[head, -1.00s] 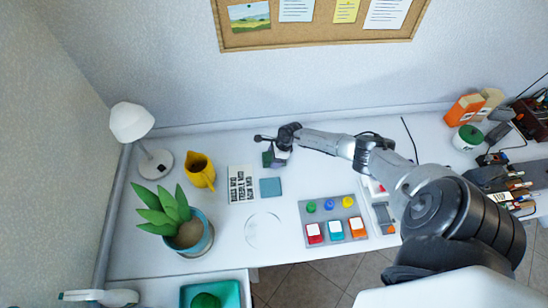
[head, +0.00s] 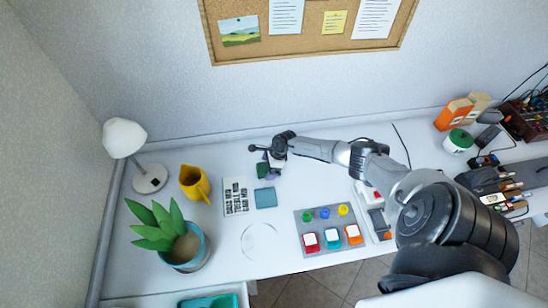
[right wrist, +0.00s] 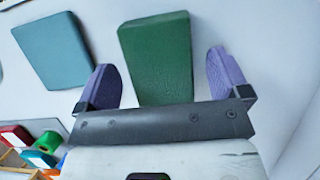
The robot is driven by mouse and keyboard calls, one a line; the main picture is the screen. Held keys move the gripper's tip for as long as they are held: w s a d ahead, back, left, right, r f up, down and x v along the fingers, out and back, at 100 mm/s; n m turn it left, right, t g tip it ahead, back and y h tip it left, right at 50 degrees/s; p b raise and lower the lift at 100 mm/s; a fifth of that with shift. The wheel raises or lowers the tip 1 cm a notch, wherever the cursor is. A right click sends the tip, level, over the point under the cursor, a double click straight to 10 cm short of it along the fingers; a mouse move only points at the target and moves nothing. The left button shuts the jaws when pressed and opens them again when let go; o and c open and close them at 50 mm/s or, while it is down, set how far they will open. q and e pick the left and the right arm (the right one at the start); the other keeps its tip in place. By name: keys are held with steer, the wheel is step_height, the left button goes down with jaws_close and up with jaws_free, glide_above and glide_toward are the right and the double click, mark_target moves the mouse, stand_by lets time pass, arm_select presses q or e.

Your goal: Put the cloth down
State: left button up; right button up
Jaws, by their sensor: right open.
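My right gripper (head: 273,169) is over the back middle of the white desk. It is open, and its two purple fingers show apart in the right wrist view (right wrist: 163,82). A green, folded-looking cloth (right wrist: 157,55) lies between the fingers, with a gap on each side. In the head view the green cloth (head: 262,169) shows as a small dark patch partly hidden by the gripper. A flat teal square (head: 265,198) lies on the desk just in front; it also shows in the right wrist view (right wrist: 50,50). My left gripper is not in view.
Left of the teal square are a printed card (head: 235,197), yellow jug (head: 194,183), potted plant (head: 180,245) and lamp (head: 125,138). A clear disc (head: 259,241) lies in front. A grey button panel (head: 329,229) stands to the right.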

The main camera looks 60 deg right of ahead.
steer(key=p+v, duration=0.2)
steer(key=v, duration=0.9)
steer(key=w+a+r+m+t, duration=0.1)
steer(key=a+r+m+t, duration=0.1)
steer(key=a+m+t, duration=0.35)
steer(key=w+a+r+m+t, duration=0.1)
steer(key=a+r+m+t, duration=0.2)
steer(key=a+m, duration=0.6)
steer(key=w+a+r+m+t, duration=0.15)
steer(key=a+m+t, duration=0.25)
steer(key=a, duration=0.6)
steer(key=s+a+m+g+h, duration=0.1)
steer(key=s+a+m+g, duration=0.2)
steer(key=s+m, duration=0.4)
steer(key=s+a+m+g, duration=0.3)
steer(key=s+m+g, duration=0.2)
steer(key=s+m, duration=0.3)
steer(key=s+a+m+g+h, duration=0.1)
steer(key=s+a+m+g, duration=0.2)
steer(key=s+m, duration=0.5)
steer(key=shift+s+a+r+g+h, duration=0.15)
steer(key=shift+s+r+g+h, duration=0.15)
steer(key=shift+g, duration=0.45)
